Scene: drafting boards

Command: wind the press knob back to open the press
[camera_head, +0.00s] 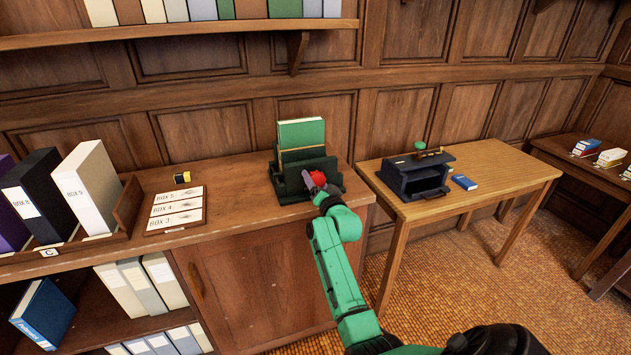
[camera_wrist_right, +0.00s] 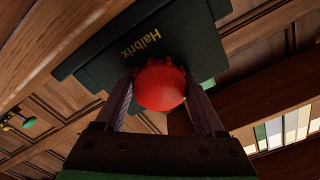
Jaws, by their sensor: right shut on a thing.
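The press (camera_head: 310,179) is a dark green block on the wooden cabinet top, with green books or boards (camera_head: 302,137) standing in it. Its red knob (camera_head: 318,178) is at the front. My right gripper (camera_head: 314,182) reaches it from below, shut on the knob. In the right wrist view the red knob (camera_wrist_right: 161,85) sits between the two fingers, in front of the dark green press face marked "Halbrix" (camera_wrist_right: 141,46). The fingers hide part of the knob. My left gripper is not in view.
White labelled cards (camera_head: 177,209) lie left of the press, near a yellow-and-black item (camera_head: 181,178). Box files (camera_head: 90,186) stand in a rack further left. A shelf (camera_head: 200,29) runs above.

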